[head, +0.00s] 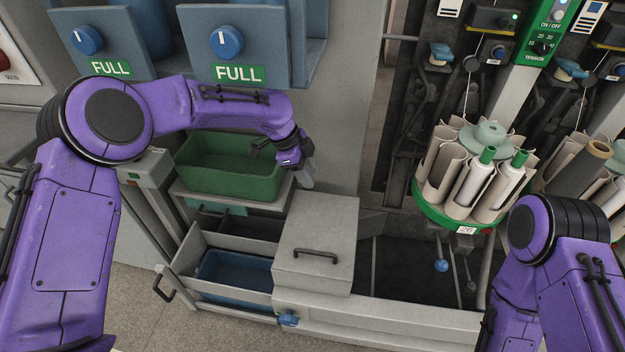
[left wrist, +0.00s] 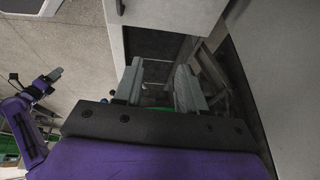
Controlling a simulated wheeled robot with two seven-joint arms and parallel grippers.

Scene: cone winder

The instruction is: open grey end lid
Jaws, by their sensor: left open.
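The grey end lid (head: 316,235) is a flat-topped cover with a black bar handle (head: 317,253) near its front edge. It lies shut in the middle of the head view. It also shows at the top of the left wrist view (left wrist: 172,16), with its handle (left wrist: 120,7) at the edge. My left gripper (head: 305,178) is behind the lid's far edge, apart from the handle. Its two grey fingers are spread and empty in the left wrist view (left wrist: 159,90). A purple arm end (left wrist: 46,84), apparently my right gripper, is small at the left there; its jaws are unclear.
A green bin (head: 228,168) stands behind and left of the lid. An open drawer with a blue tray (head: 235,272) is left of it. A round carrier of cones (head: 470,180) is to the right. Blue knob boxes (head: 245,45) hang above. Floor is clear at lower left.

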